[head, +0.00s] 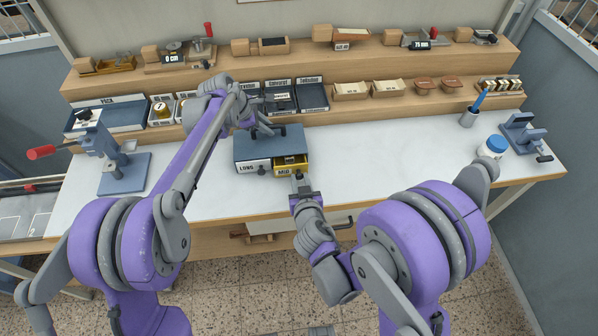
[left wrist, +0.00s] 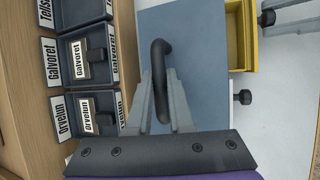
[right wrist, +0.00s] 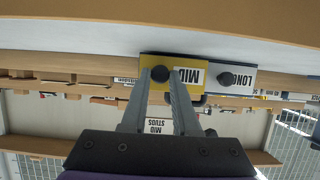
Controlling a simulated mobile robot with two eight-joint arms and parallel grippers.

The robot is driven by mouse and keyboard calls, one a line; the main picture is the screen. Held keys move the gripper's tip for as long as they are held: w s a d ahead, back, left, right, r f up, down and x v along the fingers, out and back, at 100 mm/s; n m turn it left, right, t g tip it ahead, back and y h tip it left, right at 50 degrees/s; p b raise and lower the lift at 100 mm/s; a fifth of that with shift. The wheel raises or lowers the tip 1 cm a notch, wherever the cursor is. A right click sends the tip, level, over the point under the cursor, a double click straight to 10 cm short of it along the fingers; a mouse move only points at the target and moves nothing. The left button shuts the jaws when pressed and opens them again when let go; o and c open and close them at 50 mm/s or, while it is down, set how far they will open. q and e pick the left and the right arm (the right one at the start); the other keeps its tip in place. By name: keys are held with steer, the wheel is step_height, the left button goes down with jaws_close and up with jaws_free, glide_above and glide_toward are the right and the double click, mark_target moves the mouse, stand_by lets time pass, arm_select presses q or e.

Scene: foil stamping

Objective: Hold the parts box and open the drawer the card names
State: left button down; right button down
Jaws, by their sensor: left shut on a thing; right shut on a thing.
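The blue-grey parts box (head: 255,147) stands on the white bench, with a white-fronted LONG drawer (head: 253,166) and a yellow MID drawer (head: 291,168). My left gripper (head: 268,130) is shut on the box's dark top handle (left wrist: 161,55). My right gripper (head: 298,178) is shut on the dark knob (right wrist: 160,74) of the MID drawer. The yellow drawer is pulled partly out; its hollow inside (left wrist: 245,40) shows in the left wrist view. The LONG drawer, with its own knob (right wrist: 227,79), looks closed. A white card (right wrist: 157,126) reading MID STUDS shows between my right fingers.
Labelled grey trays (head: 312,96) stand behind the box, close to my left arm. A press (head: 115,160) stands at the left. A blue-lidded jar (head: 492,146) and a brush cup (head: 468,118) are at the right. The bench right of the box (head: 390,150) is clear.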

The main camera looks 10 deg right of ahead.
steer(key=shift+s, duration=0.5)
steer(key=c, duration=0.7)
jaws_free()
steer(key=shift+w, duration=0.1)
steer(key=shift+o, duration=0.2)
steer(key=v, duration=1.2)
